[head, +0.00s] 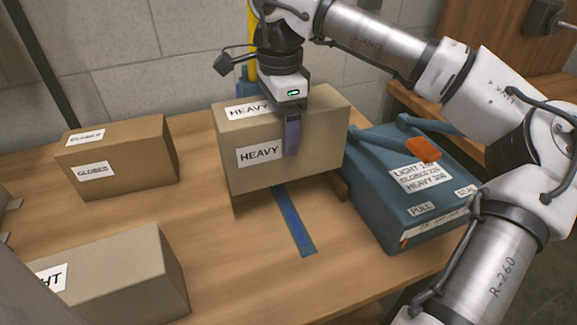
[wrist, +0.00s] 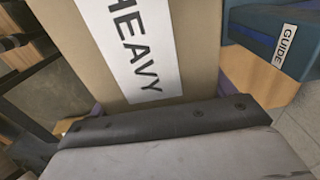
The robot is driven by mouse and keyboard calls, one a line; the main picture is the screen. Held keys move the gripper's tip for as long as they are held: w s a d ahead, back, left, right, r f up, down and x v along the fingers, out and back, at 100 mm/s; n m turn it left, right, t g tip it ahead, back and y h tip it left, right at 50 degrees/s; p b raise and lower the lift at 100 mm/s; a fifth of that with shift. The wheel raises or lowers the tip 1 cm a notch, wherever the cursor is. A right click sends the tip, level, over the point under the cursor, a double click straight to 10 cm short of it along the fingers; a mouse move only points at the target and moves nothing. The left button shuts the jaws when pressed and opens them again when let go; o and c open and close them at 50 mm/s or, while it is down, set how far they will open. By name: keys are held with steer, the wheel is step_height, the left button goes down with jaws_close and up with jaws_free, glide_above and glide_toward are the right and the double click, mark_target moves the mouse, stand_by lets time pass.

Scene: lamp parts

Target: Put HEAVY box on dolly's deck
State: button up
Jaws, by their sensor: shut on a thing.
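The HEAVY box (head: 315,155) is a brown carton with HEAVY labels on its top and front, in the middle of the head view. My gripper (head: 293,130) is over it from above and shut on it. One purple finger lies against the front face; the other finger is hidden behind the box. The box looks upright, with a dark shadow under its lower edge; whether it clears the table is hard to tell. The wrist view shows the HEAVY label (wrist: 134,45) close up. I cannot clearly make out a dolly's deck in either view.
A GLOBES box (head: 117,165) stands at the left of the wooden table (head: 215,265). Another labelled box (head: 120,275) is at the front left. A blue unit (head: 405,215) with labels and an orange-tipped lever is close on the right. A blue strip (head: 293,222) runs along the table.

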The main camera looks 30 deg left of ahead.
mark_target(282, 163)
steer(key=shift+f+p, duration=0.35)
steer(key=shift+f, duration=4.05)
steer(key=shift+f, duration=0.15)
steer(key=o, duration=2)
steer(key=shift+s, duration=0.1)
steer(key=shift+c, duration=0.2)
